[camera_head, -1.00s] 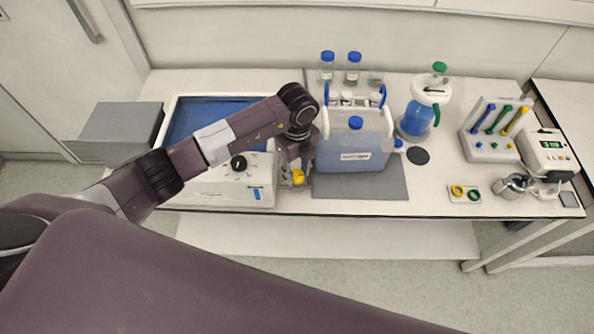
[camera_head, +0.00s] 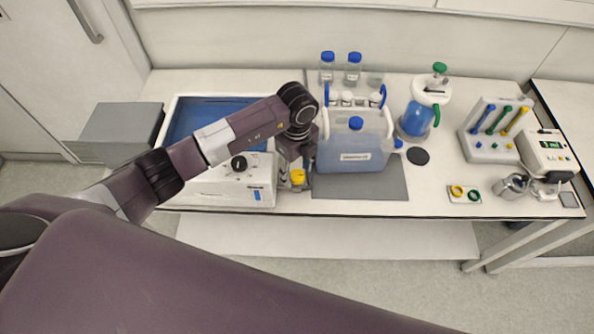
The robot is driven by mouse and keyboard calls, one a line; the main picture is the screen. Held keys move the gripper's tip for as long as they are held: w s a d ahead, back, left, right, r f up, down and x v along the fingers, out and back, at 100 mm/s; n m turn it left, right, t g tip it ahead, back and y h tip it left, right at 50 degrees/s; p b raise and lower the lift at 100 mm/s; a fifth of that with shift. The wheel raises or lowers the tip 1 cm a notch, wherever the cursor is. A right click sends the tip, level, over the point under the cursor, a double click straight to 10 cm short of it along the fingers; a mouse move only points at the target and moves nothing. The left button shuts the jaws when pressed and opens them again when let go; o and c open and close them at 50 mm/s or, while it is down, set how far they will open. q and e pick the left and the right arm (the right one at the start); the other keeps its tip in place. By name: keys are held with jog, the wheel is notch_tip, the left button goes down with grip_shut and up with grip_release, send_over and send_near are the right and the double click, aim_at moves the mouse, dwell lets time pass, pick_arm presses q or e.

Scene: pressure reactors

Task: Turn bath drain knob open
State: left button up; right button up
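The bath (camera_head: 225,190) is a white box with a blue basin on top, at the left of the bench. A yellow knob (camera_head: 297,176) sits by the right end of its front and looks like the drain knob. My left gripper (camera_head: 298,183) points down at this knob, with dark fingers on its left and right sides. The view is too small to tell whether the fingers press on the knob. Part of the bath's right side is hidden by my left arm. My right gripper is not in view.
A blue-filled canister (camera_head: 350,158) stands on a grey mat (camera_head: 380,188) close to the right of my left gripper. A black dial (camera_head: 238,163) is on the bath's front. A blue jug (camera_head: 417,115) stands farther right. The bench's front edge is just below the gripper.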

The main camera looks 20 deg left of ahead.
aim_at(297, 175)
pick_arm(q)
notch_tip(297, 175, up, 12)
dwell(0.7)
dwell(0.4)
